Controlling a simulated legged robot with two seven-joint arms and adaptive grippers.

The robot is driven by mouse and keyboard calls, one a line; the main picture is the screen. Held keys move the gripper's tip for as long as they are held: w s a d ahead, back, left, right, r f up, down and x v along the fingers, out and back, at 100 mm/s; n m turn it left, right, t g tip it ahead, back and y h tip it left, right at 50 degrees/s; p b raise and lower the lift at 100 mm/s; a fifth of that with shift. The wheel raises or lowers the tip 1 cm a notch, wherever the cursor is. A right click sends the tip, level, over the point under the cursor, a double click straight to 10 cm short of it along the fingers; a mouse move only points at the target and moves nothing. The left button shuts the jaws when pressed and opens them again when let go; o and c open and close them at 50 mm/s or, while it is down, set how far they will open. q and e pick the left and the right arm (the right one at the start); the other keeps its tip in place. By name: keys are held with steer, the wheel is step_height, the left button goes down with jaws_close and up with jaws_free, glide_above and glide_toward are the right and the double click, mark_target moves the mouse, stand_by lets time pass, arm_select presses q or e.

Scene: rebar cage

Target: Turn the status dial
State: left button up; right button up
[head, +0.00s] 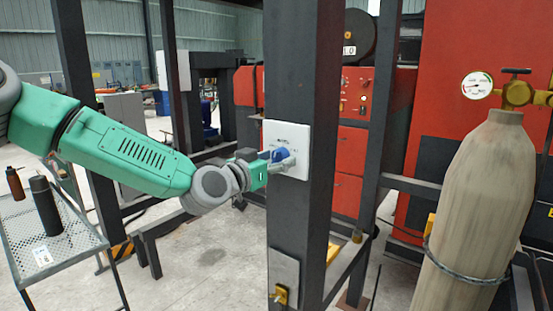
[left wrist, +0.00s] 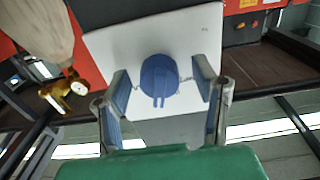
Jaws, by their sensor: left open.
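The status dial is a round blue knob on a white plate (head: 296,136), fixed to a dark upright post (head: 301,60). In the head view the dial (head: 279,154) is partly covered by my left gripper (head: 284,159), which reaches it from the left. In the left wrist view the dial (left wrist: 160,82) shows with a raised grip, and the white plate (left wrist: 112,48) lies behind it. My left gripper's fingers (left wrist: 165,95) are open, one on each side of the dial, with a gap visible on both sides. My right gripper is in neither view.
A gas cylinder (head: 478,200) with a gauge stands at the right. A small plate with a yellow fitting (head: 281,294) sits lower on the post. Red cabinets (head: 350,160) stand behind.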

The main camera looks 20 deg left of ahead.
arm_select(q)
steer(key=shift+c, duration=0.5)
steer(key=c, duration=1)
steer(key=shift+c, duration=0.2)
steer(key=n+b, duration=0.2)
steer(key=n, duration=0.1)
steer(key=shift+f+n+b, duration=0.1)
steer(key=shift+n+b, duration=0.3)
steer(key=n+b, duration=0.2)
steer(key=n, duration=0.1)
steer(key=shift+n, duration=0.3)
steer(key=n+b, duration=0.3)
steer(key=n, duration=0.1)
steer(key=shift+s, duration=0.1)
steer(key=shift+d+n+b, duration=0.1)
steer(key=shift+n+b, duration=0.9)
steer(key=shift+n, duration=0.9)
